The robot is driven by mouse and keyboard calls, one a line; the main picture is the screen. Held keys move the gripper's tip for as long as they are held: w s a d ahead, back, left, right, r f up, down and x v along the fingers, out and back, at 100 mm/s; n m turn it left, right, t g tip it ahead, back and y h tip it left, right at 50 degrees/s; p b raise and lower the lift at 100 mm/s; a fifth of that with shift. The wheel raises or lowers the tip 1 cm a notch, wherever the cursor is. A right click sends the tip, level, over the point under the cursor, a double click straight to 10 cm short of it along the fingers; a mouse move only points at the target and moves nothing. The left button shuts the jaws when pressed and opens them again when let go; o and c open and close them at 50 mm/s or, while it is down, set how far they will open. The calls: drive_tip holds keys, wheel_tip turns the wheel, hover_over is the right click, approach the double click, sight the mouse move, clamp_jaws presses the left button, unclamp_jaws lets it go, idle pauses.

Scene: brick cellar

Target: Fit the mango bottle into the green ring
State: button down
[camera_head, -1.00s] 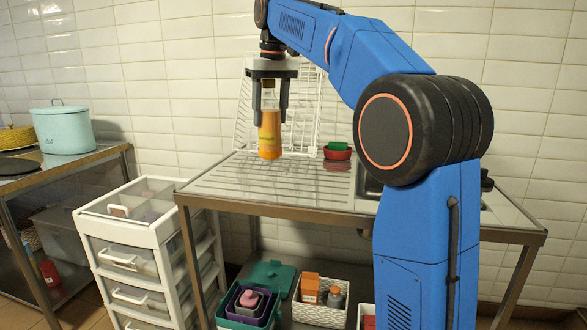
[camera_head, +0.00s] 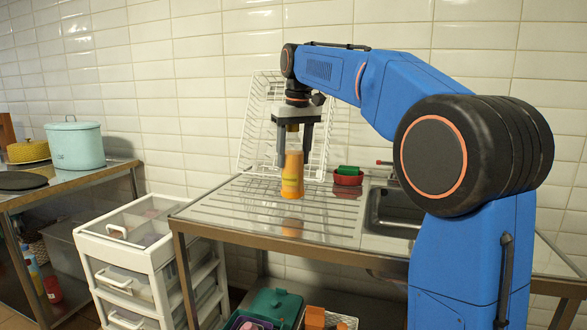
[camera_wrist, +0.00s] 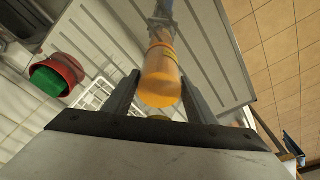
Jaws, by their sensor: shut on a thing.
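The mango bottle (camera_head: 292,172) is orange with a yellow label and hangs upright below my gripper (camera_head: 296,150). My gripper is shut on its upper part. The bottle is over the ribbed steel drainboard (camera_head: 240,205), and its reflection shows below it with a gap. In the wrist view the bottle (camera_wrist: 160,80) is between the two dark fingers of my gripper (camera_wrist: 155,95). I cannot make out a green ring in either view.
A red bowl (camera_head: 347,180) with a green block (camera_head: 349,170) stands right of the bottle. A white wire rack (camera_head: 258,125) leans on the wall behind. A sink (camera_head: 395,212) is at the right. A white drawer cart (camera_head: 150,238) stands left of the drainboard.

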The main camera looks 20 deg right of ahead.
sight(293, 167)
drive_tip(key=shift+f, duration=1.75)
drive_tip(key=c, duration=0.8)
unclamp_jaws()
drive_tip(key=shift+o, duration=0.2)
